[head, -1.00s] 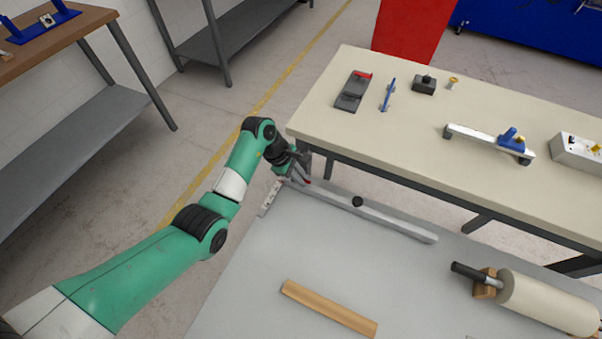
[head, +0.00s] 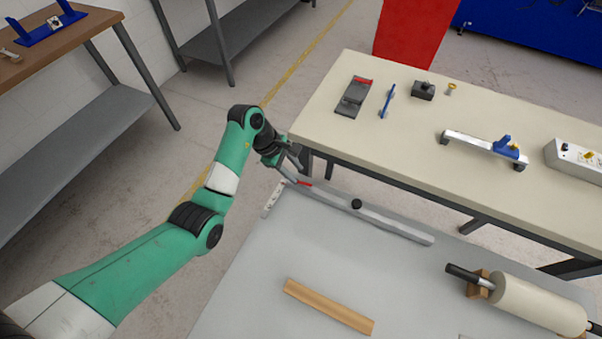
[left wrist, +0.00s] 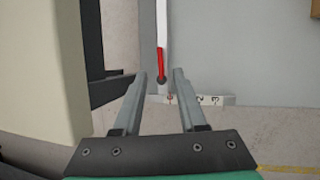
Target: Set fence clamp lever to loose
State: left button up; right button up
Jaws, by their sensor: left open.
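The fence is a long pale bar (head: 385,220) with a black knob (head: 357,204), lying on the grey table. Its red clamp lever (head: 304,183) is at the bar's left end, by the white scale strip (head: 272,198). In the left wrist view the red lever (left wrist: 160,62) points along the bar (left wrist: 163,20) from a dark pivot, just above the numbered strip (left wrist: 205,99). My left gripper (head: 294,168) is open and empty, just beyond the table's edge near the lever, apart from it. In the wrist view the lever lies past the gap between the fingertips (left wrist: 160,73). My right gripper is out of view.
A cream workbench (head: 400,140) with several tools stands close to the right of my left gripper. A wooden strip (head: 328,306) and a cream roller (head: 540,305) lie on the grey table (head: 255,285). The table between bar and strip is clear.

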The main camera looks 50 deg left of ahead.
pick_arm(q)
jog(key=p+v, duration=0.1)
jog(key=v, duration=0.4)
jog(key=shift+r, duration=0.1)
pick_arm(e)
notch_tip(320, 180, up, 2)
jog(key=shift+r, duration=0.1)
